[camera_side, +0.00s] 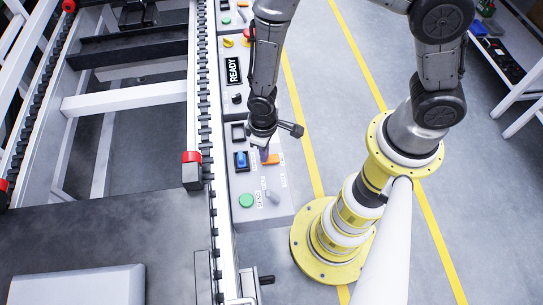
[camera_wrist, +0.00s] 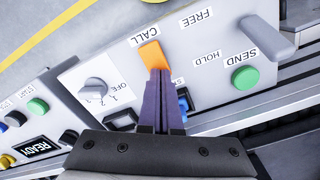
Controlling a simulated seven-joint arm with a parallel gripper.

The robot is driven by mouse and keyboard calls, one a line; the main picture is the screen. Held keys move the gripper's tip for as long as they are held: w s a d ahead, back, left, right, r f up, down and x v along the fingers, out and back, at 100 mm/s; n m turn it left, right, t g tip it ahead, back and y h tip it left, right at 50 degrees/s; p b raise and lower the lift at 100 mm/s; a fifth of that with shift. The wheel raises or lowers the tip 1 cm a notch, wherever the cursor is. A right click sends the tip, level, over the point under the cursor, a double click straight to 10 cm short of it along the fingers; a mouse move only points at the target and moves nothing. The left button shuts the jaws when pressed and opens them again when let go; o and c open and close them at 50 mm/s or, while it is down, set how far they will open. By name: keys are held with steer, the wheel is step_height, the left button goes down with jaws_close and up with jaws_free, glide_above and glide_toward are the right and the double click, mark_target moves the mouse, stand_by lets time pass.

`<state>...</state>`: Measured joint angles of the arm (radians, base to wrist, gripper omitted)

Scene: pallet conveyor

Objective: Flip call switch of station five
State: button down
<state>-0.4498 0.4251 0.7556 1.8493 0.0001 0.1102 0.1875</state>
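The orange call switch (camera_wrist: 153,55) sits on a grey control panel (camera_wrist: 205,78), beside the printed word CALL. It also shows in the side view (camera_side: 273,159), next to my gripper. My gripper (camera_wrist: 158,72) has its two dark purple fingers together, with nothing visible between them. The fingertips overlap the lower edge of the switch in the wrist view; I cannot tell whether they touch it. In the side view my gripper (camera_side: 264,155) points down over the panel. No station number is readable.
A green SEND button (camera_wrist: 245,77), a grey lever (camera_wrist: 268,35), a blue switch (camera_wrist: 183,103) and a rotary knob (camera_wrist: 96,91) are close by on the panel. A READY display (camera_side: 234,71) is on the neighbouring panel. The conveyor rail (camera_side: 205,120) runs along the left.

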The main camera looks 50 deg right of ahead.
steer(key=shift+f, duration=0.15)
steer(key=shift+r, duration=3.5)
